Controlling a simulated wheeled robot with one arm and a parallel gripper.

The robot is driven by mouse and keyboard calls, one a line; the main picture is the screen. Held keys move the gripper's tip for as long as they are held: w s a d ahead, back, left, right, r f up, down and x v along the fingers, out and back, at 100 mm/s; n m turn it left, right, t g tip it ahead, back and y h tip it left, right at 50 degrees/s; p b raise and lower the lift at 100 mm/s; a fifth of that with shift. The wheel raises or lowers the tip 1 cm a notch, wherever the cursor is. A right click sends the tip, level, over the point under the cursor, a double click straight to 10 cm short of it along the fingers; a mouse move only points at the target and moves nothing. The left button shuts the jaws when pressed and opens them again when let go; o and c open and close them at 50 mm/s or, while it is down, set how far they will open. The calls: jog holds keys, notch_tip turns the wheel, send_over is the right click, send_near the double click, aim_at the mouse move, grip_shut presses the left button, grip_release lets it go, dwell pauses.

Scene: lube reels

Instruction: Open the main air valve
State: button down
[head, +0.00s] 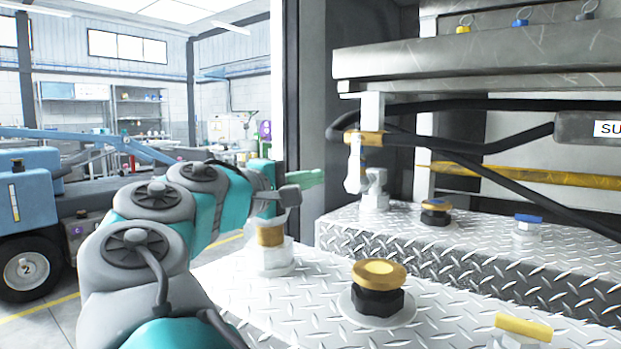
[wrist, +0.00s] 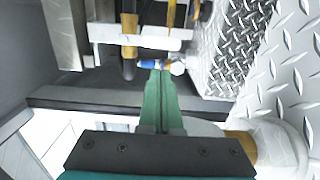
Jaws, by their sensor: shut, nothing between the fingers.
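My gripper (head: 312,178) has green fingers and is shut and empty beside the dark cabinet post in the head view. In the wrist view my gripper (wrist: 158,72) points at a small valve with a blue handle (wrist: 149,64) and a whitish fitting (wrist: 178,67). The fingertips overlap the blue handle's lower edge in the picture; I cannot tell whether they touch it. The handle lies roughly crosswise to the fingers. I cannot pick out this blue handle near the gripper in the head view. No label shows it as the main air valve.
A yellow-topped cap (head: 379,274) and a yellow handle (head: 523,328) stand on the diamond-plate deck (head: 450,315). Another blue-handled valve (head: 528,220) sits on the raised step. Black hoses (head: 460,146) cross the cabinet. A whitish fitting with a brass band (head: 270,248) stands below my arm.

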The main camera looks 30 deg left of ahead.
aim_at(355, 162)
jog(key=w, duration=0.6)
jog(key=shift+w+d, duration=0.4)
jog(key=shift+d, duration=0.05)
